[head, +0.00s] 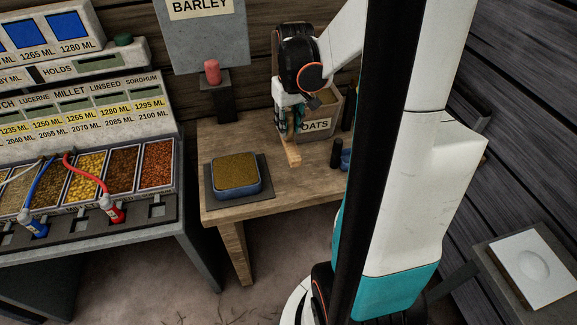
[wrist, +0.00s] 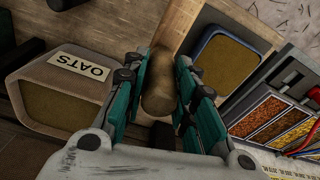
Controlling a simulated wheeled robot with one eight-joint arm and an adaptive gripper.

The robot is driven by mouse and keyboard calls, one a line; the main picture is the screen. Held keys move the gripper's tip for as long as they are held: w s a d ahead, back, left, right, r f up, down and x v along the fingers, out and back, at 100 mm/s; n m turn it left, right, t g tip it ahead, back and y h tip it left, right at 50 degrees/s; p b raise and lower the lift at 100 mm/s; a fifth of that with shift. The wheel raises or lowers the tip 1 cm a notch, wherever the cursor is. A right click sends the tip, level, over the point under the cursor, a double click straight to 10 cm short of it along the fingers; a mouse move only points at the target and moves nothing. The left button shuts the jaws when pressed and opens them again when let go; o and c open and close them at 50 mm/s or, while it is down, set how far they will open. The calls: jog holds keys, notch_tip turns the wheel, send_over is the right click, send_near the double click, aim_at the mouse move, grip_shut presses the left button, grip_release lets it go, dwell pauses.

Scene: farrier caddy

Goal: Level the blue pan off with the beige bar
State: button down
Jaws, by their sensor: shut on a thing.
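The blue pan (head: 238,191) sits on a dark mat at the left front of the wooden table, filled with brownish grain roughly up to its rim. It also shows at the upper right of the wrist view (wrist: 206,47). My gripper (head: 290,127) is to the right of the pan and farther back, in front of the oats box. It is shut on the beige bar (head: 292,154), whose end sticks out below the fingers. In the wrist view the bar (wrist: 158,82) lies between the teal fingers. Whether the bar touches the table is unclear.
The oats box (head: 318,123) stands close behind my gripper. A dark post with a pink top (head: 212,73) stands behind the pan. The grain bins (head: 122,172) with red and blue cords are at left. The tabletop between pan and bar is clear.

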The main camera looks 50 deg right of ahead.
notch_tip(320, 180, down, 15)
jog(key=b, duration=0.4)
jog(key=shift+r+b, duration=0.15)
jog(key=shift+b, duration=0.25)
jog(key=shift+f, duration=0.2)
jog(key=c, duration=1.3)
grip_release()
jog(key=r+p, duration=0.2)
jog(key=r, duration=0.2)
jog(key=s+r+p, duration=0.1)
jog(key=r, duration=0.4)
jog(key=r+p, duration=0.2)
jog(key=r, duration=0.2)
jog(key=shift+s+d+r+p, duration=0.1)
jog(key=shift+s+r+p, duration=0.2)
jog(key=shift+s+r, duration=0.1)
